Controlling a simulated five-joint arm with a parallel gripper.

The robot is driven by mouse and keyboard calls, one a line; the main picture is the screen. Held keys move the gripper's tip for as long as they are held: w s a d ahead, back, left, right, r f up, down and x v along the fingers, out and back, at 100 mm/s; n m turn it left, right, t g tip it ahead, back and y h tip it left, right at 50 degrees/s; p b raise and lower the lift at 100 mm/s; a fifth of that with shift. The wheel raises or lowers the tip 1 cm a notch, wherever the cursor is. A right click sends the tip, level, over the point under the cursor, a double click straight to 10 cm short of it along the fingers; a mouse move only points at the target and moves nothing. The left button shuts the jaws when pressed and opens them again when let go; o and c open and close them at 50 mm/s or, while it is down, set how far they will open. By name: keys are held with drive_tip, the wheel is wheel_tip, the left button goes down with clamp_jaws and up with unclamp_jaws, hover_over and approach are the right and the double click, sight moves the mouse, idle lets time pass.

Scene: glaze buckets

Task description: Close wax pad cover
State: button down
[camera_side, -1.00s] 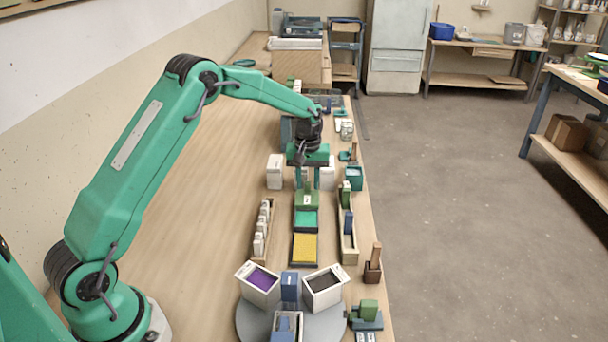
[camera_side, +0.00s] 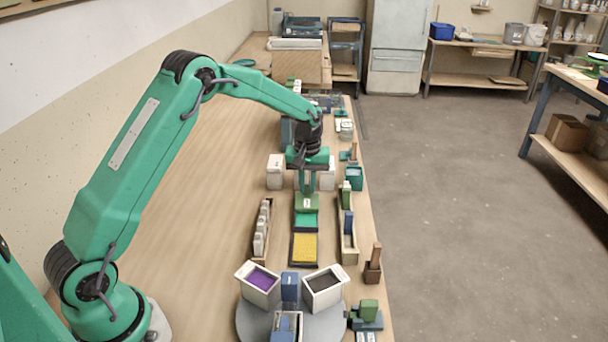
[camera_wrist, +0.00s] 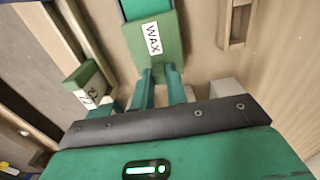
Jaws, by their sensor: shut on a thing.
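The wax pad is a long dark tray (camera_side: 292,250) with a yellow pad (camera_side: 305,247) bare at its near end. A teal sliding panel (camera_side: 306,220) lies behind the yellow. At the panel's far end is a green block (camera_side: 307,209) labelled WAX, which also shows in the wrist view (camera_wrist: 148,57) with the teal panel (camera_wrist: 145,8) beyond it. My gripper (camera_side: 305,186) is just behind the label. In the wrist view my gripper (camera_wrist: 159,72) has its two fingers shut on the block's narrow green end, partly hidden between them.
White boxes (camera_side: 276,172) stand beside my gripper. Narrow trays (camera_side: 260,232) flank the pad on the left and right (camera_side: 349,255). Purple-filled (camera_side: 258,284) and dark-filled (camera_side: 324,289) buckets stand on a round grey plate. Table at left is clear.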

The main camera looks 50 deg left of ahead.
sight(307, 207)
drive_tip(key=shift+s+d, duration=1.85)
drive_tip(key=shift+d, duration=0.05)
drive_tip(key=c, duration=1.5)
unclamp_jaws()
wheel_tip(307, 207, up, 7)
drive_tip(key=shift+r, duration=0.1)
